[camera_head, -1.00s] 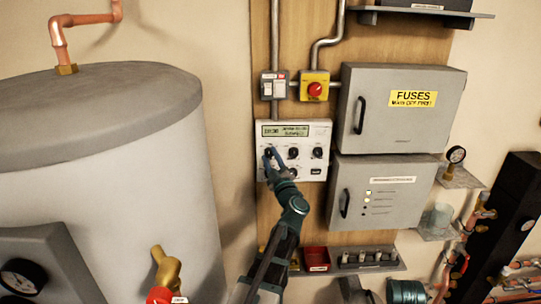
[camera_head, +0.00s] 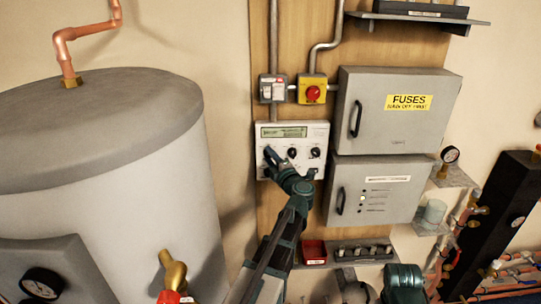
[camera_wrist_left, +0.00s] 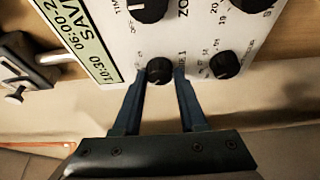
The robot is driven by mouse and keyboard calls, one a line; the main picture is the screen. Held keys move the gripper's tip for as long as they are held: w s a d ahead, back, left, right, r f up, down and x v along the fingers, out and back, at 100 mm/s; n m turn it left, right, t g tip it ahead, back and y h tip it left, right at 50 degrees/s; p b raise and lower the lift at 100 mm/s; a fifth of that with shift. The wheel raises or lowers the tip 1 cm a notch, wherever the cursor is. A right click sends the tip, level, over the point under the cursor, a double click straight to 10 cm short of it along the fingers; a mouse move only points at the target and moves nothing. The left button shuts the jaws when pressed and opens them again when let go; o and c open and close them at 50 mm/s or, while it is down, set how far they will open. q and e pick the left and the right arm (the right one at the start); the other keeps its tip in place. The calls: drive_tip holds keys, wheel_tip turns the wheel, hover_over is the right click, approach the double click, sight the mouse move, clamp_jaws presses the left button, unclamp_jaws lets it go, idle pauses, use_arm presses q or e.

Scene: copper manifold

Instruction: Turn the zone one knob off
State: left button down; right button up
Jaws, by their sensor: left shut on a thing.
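The white control panel (camera_head: 318,131) with a green display (camera_head: 284,131) hangs on the wooden board. The zone one knob (camera_wrist_left: 159,70) is small, round and black; a partly hidden label ending in 1 lies beside it in the left wrist view. My left gripper (camera_head: 268,158) is at the left of the panel's upper knob row. In the left wrist view my left gripper (camera_wrist_left: 159,85) has one finger on each side of the knob, shut on it. In the head view the gripper hides this knob. My right gripper does not show.
Other black knobs (camera_head: 292,153) sit close to the right on the panel. A red button on a yellow box (camera_head: 313,92) and a switch (camera_head: 272,88) are just above. Grey fuse boxes (camera_head: 410,120) stand right, a large tank (camera_head: 110,170) left.

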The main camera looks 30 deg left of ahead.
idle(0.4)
use_arm(q)
drive_tip(key=shift+c, duration=2.3)
unclamp_jaws()
drive_tip(key=v, duration=1.3)
drive_tip(key=shift+s+d, duration=0.25)
drive_tip(key=shift+s, duration=0.05)
drive_tip(key=shift+r, duration=0.15)
